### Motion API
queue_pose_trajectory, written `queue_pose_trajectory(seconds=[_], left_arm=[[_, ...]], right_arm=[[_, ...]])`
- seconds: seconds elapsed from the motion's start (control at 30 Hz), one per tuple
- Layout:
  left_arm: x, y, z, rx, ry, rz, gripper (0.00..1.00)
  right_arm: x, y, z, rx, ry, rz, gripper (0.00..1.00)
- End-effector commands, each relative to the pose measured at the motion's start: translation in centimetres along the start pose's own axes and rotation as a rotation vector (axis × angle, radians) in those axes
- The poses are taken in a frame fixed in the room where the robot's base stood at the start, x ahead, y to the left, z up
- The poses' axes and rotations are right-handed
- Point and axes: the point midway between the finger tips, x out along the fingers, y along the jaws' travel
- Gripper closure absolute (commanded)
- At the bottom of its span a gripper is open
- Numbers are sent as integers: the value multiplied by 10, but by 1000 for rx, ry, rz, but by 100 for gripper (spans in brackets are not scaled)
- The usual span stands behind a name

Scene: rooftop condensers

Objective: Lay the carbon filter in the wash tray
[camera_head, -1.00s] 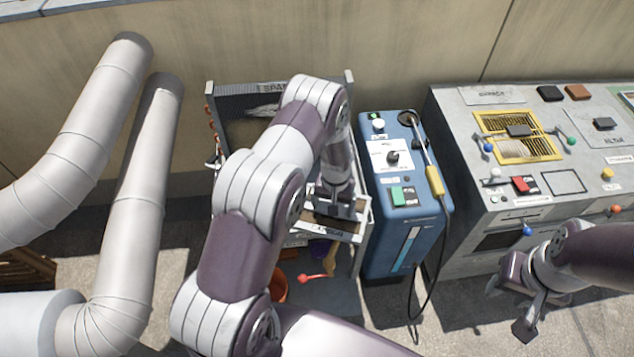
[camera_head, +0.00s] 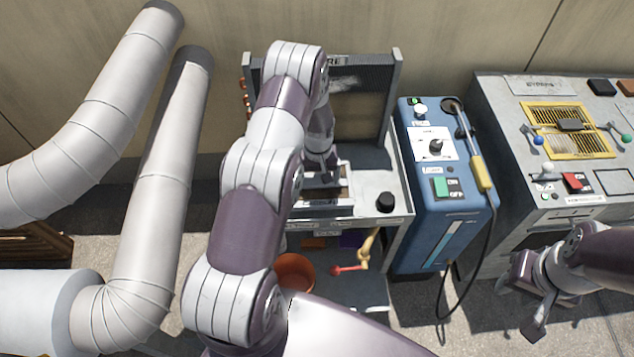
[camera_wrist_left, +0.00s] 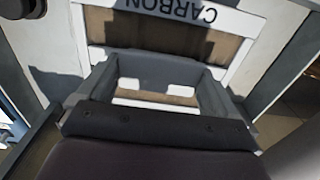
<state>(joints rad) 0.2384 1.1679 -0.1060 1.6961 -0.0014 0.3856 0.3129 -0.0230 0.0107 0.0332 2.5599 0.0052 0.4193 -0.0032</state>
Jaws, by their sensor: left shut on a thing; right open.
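The carbon filter (camera_head: 344,192) has a brown panel in a white frame and is in the grip of my left gripper (camera_head: 322,184). It is over the grey-white shelf of the SPARE stand (camera_head: 366,184); I cannot tell whether it touches the shelf. In the left wrist view, my grey jaws (camera_wrist_left: 158,95) are shut on the filter (camera_wrist_left: 150,35), with the word CARBON upside down on its frame. My right gripper (camera_head: 522,305) is open and empty at the lower right, over the floor. I cannot pick out the wash tray.
A black knob (camera_head: 385,202) sits on the shelf, right of the filter. A blue box (camera_head: 440,215) and a grey bench (camera_head: 520,180) stand to the right. An orange bucket (camera_head: 294,271) is under the shelf. Large pipes (camera_head: 150,200) fill the left.

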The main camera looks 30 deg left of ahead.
Motion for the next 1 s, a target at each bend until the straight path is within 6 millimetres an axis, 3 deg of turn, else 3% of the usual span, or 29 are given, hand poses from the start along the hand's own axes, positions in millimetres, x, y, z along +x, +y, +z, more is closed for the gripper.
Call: queue_pose_trajectory(seconds=[0.23, 0.63, 0.67, 1.0], left_arm=[[37, -2, 2, 1, 0, 0, 45], [46, -2, 1, 1, 3, 1, 45], [45, -2, 1, 1, 2, 1, 0], [36, -2, 1, 1, 3, 1, 0]], right_arm=[[-5, 0, -1, 0, 0, 0, 57], [0, 0, 0, 0, 0, 0, 57], [-2, 0, 0, 0, 0, 0, 57], [-4, 0, 0, 0, 0, 0, 57]])
